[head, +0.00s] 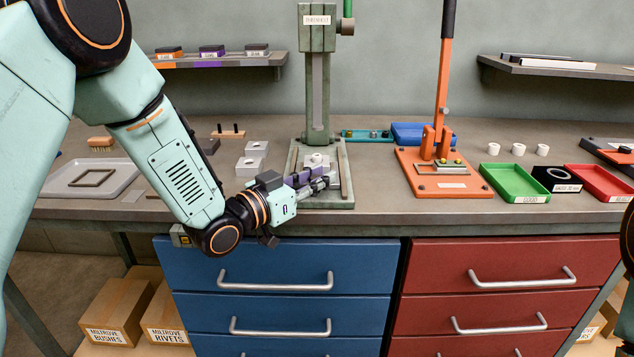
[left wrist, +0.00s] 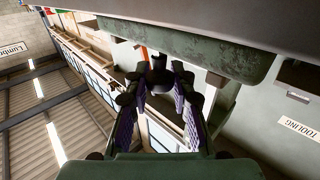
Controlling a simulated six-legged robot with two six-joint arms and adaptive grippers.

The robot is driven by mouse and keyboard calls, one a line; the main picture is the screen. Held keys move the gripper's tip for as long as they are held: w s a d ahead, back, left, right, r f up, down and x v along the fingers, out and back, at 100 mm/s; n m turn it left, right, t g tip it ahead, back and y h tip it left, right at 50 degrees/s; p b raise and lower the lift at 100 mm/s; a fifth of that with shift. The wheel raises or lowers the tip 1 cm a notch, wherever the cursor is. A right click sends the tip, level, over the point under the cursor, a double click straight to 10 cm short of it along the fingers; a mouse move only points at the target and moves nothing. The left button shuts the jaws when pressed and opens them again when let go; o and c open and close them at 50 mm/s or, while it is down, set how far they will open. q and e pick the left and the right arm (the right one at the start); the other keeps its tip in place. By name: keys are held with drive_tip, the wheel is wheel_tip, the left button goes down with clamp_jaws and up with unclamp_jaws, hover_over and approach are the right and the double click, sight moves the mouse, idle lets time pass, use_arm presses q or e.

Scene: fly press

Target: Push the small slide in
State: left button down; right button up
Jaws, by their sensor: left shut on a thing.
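The green fly press (head: 318,95) stands at the back middle of the bench, its column rising above a base plate (head: 338,201). A pale round piece (head: 317,160) sits on the press bed. My left gripper (head: 322,181) reaches in from the left, low at the front of the bed. In the left wrist view its two fingers (left wrist: 161,88) close around a dark knob (left wrist: 160,72) under the green press base (left wrist: 200,45). The knob appears to belong to the small slide, whose body is mostly hidden by the gripper. My right gripper is out of view.
An orange lever press (head: 440,170) stands right of the fly press. A grey tray (head: 60,190) lies at the left. Blue drawers (head: 280,262) are below my gripper.

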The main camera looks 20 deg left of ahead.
use_arm(q)
drive_tip(key=shift+s, duration=0.1)
drive_tip(key=c, duration=1.1)
unclamp_jaws()
drive_tip(key=shift+a, duration=0.1)
drive_tip(key=v, duration=0.6)
drive_tip(key=shift+s+a, duration=0.25)
drive_tip(key=shift+s, duration=0.1)
drive_tip(key=shift+v, duration=2.5)
drive_tip(key=shift+s+d, duration=0.1)
drive_tip(key=shift+d, duration=0.05)
